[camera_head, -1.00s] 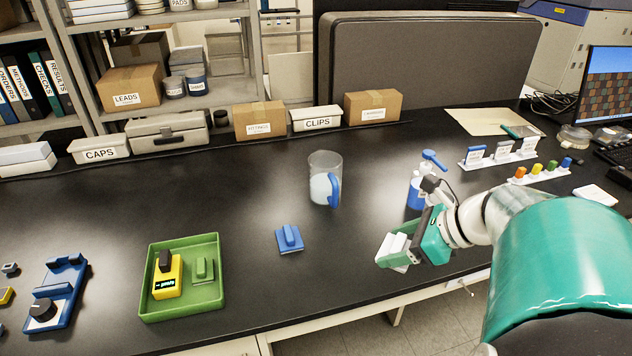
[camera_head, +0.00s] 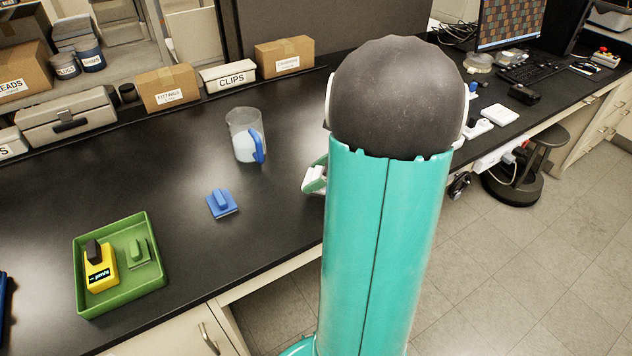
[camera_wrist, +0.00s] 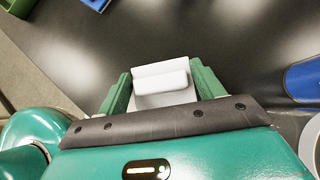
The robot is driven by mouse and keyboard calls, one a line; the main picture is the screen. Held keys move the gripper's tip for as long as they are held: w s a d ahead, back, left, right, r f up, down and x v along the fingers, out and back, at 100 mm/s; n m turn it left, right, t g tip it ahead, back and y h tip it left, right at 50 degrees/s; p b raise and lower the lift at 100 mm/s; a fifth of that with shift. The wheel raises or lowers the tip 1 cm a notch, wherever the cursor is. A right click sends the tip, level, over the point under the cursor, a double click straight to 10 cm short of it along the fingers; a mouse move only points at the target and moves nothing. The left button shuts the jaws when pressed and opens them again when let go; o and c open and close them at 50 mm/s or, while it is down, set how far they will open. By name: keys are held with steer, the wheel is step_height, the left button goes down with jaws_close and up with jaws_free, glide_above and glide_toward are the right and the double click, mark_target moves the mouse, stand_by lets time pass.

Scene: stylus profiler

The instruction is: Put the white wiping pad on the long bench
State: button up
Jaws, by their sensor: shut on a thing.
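The white wiping pad (camera_wrist: 161,80) is between the two green fingers of my gripper (camera_wrist: 163,88) in the wrist view. My gripper is shut on the pad's raised grip. In the head view the pad (camera_head: 313,181) shows as a small pale piece at the left edge of my arm, with most of my gripper hidden behind the arm. The long bench (camera_head: 170,180) has a black top. The pad is near the bench's front part; I cannot tell whether it touches the top.
A blue pad (camera_head: 221,203) and a clear jug (camera_head: 245,135) with a blue handle stand on the bench to the left. A green tray (camera_head: 160,275) holds a yellow device and a green pad. Boxes line the back.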

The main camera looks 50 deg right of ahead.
steer(key=shift+f, duration=1.6)
steer(key=shift+f, duration=0.2)
steer(key=o, duration=1.5)
steer(key=shift+w, duration=0.1)
steer(key=shift+r, duration=0.25)
steer(key=v, duration=1.2)
steer(key=w+a+r+n+g, duration=0.1)
steer(key=w+a+n, duration=0.1)
steer(key=a+n, duration=0.3)
steer(key=w+a+r+n+g, duration=0.1)
steer(key=w+a+r+n, duration=0.1)
steer(key=a, duration=0.5)
steer(key=s+a+r+n+h, duration=0.1)
steer(key=a+n, duration=0.6)
steer(key=s+a+r+n+h, duration=0.1)
steer(key=s+a+n+h, duration=0.1)
steer(key=a+n, duration=0.6)
steer(key=s+a+r+n+h, duration=0.1)
steer(key=s+a+r+n, duration=0.1)
steer(key=a+n, duration=0.5)
steer(key=shift+a+n, duration=0.4)
steer(key=shift+n, duration=0.1)
